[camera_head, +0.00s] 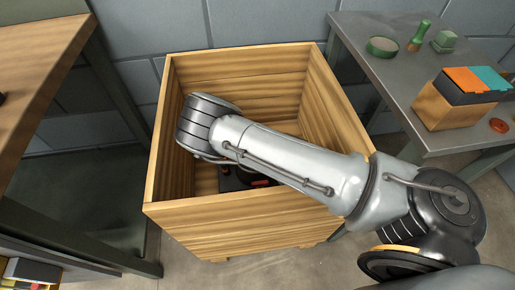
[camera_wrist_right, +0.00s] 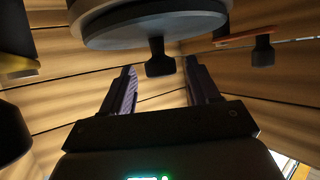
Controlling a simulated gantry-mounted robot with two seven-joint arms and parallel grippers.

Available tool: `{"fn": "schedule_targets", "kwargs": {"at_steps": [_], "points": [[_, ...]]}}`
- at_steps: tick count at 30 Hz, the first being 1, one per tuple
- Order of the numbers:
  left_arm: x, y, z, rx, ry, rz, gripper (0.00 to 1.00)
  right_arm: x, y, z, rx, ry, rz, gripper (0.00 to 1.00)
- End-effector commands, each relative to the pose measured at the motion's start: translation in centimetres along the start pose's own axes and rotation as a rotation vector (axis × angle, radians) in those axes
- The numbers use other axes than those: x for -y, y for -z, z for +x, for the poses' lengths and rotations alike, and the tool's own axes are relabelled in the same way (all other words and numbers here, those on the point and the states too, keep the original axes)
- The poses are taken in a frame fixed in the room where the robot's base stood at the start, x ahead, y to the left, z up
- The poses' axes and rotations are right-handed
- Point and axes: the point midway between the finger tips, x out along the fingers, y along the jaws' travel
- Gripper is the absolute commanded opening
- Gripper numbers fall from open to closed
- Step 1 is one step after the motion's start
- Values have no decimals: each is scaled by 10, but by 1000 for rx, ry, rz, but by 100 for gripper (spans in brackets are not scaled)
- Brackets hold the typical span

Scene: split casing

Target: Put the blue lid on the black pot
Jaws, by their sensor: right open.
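My right arm reaches into the wooden crate in the head view, and the arm hides its own gripper there. In the right wrist view my right gripper (camera_wrist_right: 160,70) is open, with its two fingers apart. A round, grey-looking disc (camera_wrist_right: 155,28) with a black knob (camera_wrist_right: 160,58) shows at the top of that view. The knob appears between the fingertips, with no visible contact. The shade makes it impossible to tell whether this is the blue lid. I cannot make out the black pot with certainty. My left gripper is not in view.
The crate (camera_head: 235,215) has high walls around my right arm. An orange-edged disc with a dark knob (camera_wrist_right: 263,52) shows at right in the wrist view. The right table (camera_head: 385,75) bears a wooden box (camera_head: 440,108) and small green items. A wooden table (camera_head: 40,65) stands left.

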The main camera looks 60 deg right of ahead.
Motion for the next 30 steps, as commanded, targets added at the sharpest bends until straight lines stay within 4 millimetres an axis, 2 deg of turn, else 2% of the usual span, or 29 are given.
{"fn": "schedule_targets", "kwargs": {"at_steps": [5,8,21,30], "points": [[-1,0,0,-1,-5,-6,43,0,2,-1,0,0,-1,61],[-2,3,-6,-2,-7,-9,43,0,3,-10,2,-1,-2,61],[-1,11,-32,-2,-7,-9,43,0,3,-68,2,-1,-1,61],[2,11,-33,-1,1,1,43,0,2,-76,0,0,0,61]]}}
